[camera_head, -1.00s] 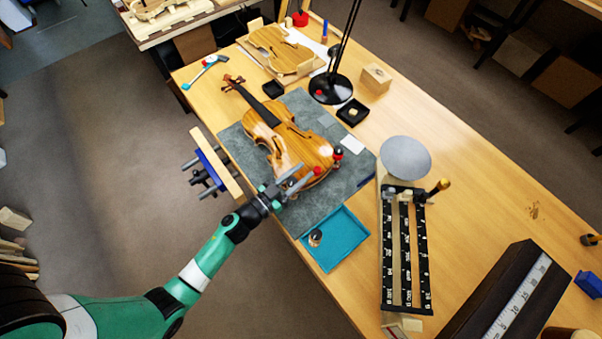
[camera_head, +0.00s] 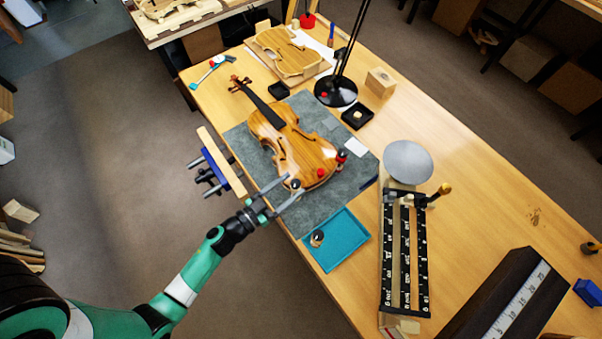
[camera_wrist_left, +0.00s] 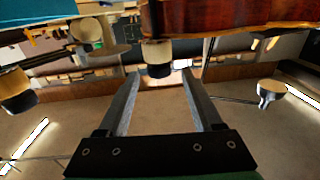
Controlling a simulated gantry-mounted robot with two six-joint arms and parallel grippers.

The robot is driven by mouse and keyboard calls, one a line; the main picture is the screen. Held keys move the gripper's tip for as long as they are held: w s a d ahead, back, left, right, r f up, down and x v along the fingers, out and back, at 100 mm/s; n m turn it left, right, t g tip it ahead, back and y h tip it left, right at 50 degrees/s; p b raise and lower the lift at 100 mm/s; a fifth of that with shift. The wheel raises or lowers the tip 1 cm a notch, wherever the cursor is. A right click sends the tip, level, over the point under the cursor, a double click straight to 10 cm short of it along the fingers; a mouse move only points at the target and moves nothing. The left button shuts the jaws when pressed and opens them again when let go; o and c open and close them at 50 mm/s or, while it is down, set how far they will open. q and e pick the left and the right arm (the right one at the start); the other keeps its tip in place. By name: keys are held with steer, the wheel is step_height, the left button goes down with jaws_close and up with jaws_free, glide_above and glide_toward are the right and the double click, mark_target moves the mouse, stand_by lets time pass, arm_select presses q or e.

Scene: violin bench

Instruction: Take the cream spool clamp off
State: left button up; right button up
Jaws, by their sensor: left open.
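The violin (camera_head: 296,148) lies on the grey mat (camera_head: 345,186). A dark-capped clamp, which looks like the cream spool clamp (camera_head: 296,184), sits at its lower edge. My left gripper (camera_head: 292,189) is open, with its fingertips close to this clamp. In the left wrist view the clamp's cream body and black end (camera_wrist_left: 158,58) show between and beyond the open fingers (camera_wrist_left: 158,78), under the violin's edge (camera_wrist_left: 235,16). I cannot tell whether the fingers touch it. A red clamp (camera_head: 320,173) and a black-and-red clamp (camera_head: 341,156) sit farther along the edge. My right gripper is not in view.
A teal tray (camera_head: 350,252) near the table's front edge holds a small spool piece (camera_head: 317,238). A blue vise with a wooden bar (camera_head: 222,162) stands left of the mat. A lamp base (camera_head: 336,92) and a scale (camera_head: 404,250) stand behind and right.

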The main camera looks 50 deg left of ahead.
arm_select(q)
steer(key=s+p, duration=0.1)
steer(key=s, duration=0.5)
stand_by(0.3)
